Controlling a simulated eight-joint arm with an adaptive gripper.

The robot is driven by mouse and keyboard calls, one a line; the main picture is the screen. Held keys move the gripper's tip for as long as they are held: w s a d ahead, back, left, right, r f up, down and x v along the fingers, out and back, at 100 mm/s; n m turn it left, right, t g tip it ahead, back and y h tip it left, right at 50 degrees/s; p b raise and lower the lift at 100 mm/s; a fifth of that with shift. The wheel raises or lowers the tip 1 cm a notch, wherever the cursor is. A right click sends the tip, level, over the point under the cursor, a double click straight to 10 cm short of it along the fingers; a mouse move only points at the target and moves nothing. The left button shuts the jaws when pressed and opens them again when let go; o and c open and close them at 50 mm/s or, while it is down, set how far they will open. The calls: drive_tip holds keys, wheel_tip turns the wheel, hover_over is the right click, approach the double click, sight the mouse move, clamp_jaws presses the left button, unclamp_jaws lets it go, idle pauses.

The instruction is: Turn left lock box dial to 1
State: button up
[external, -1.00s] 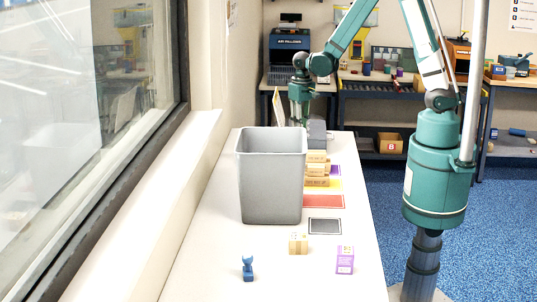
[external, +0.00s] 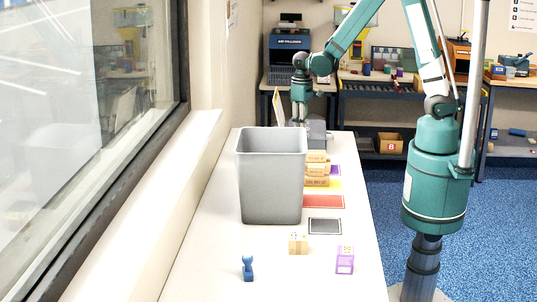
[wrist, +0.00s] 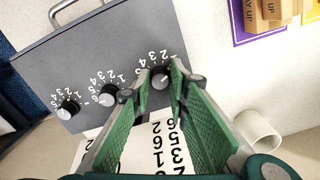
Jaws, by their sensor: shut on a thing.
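The grey lock box (wrist: 95,65) has three black dials with printed number scales, which look upside down in the wrist view. My gripper (wrist: 158,78) is shut on the right-hand dial (wrist: 160,79) in that view, with a green finger at either side. The dial's white mark is partly visible, but I cannot tell which number it points at. The middle dial (wrist: 108,95) and the far dial (wrist: 68,108) stand free. In the external view, my gripper (external: 301,120) is down at the lock box (external: 318,133) at the table's far end; the dials are hidden there.
A tall grey bin (external: 271,180) stands in front of the lock box. Small cartons (external: 316,170) are stacked beside it. A blue stamp (external: 247,268) and two small boxes stand at the near end.

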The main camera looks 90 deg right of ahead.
drive_tip(key=shift+n, duration=0.5)
drive_tip(key=o, duration=0.9)
drive_tip(key=shift+r, duration=0.1)
drive_tip(key=shift+r, duration=5.95)
drive_tip(key=shift+a, duration=0.15)
